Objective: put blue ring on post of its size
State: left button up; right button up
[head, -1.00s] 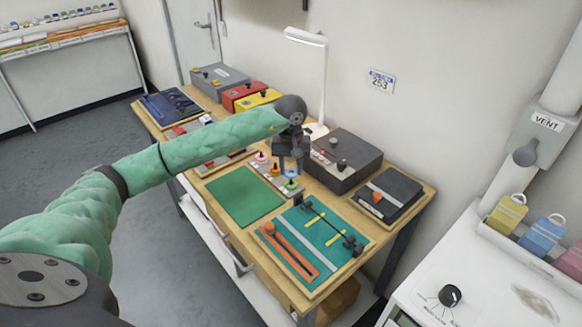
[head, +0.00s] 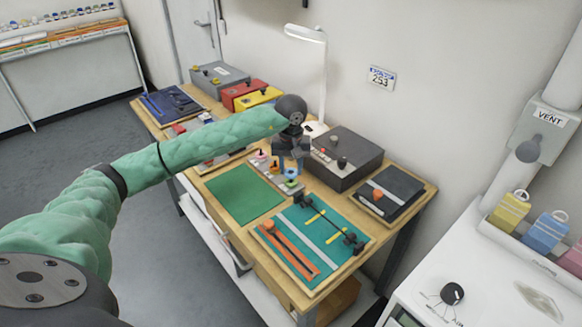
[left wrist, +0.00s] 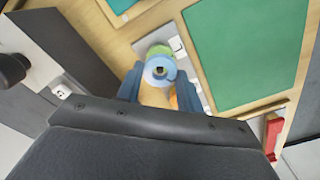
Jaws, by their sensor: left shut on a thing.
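The blue ring (left wrist: 158,83) is held between the blue fingers of my left gripper (left wrist: 160,86) in the left wrist view. A small dark square, perhaps a post top, shows through its hole; I cannot tell whether the ring is around a post. In the head view my left gripper (head: 290,168) points down over the post board (head: 272,171). A green ring (head: 292,183) lies at the board's near end, and its edge shows beside the blue ring in the left wrist view (left wrist: 175,46). A pink ring (head: 261,155) sits at the far end. My right gripper is out of view.
A green mat (head: 244,194) lies left of the board. A teal panel (head: 310,238) with orange and black parts is in front. A dark grey box (head: 345,160) and a lamp (head: 322,75) stand close behind the gripper.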

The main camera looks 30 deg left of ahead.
pick_arm(q)
jog(key=shift+f, duration=0.15)
jog(key=o, duration=1.4)
jog(key=shift+r, duration=0.2)
jog(key=shift+r, duration=3.35)
jog(key=shift+p, duration=0.3)
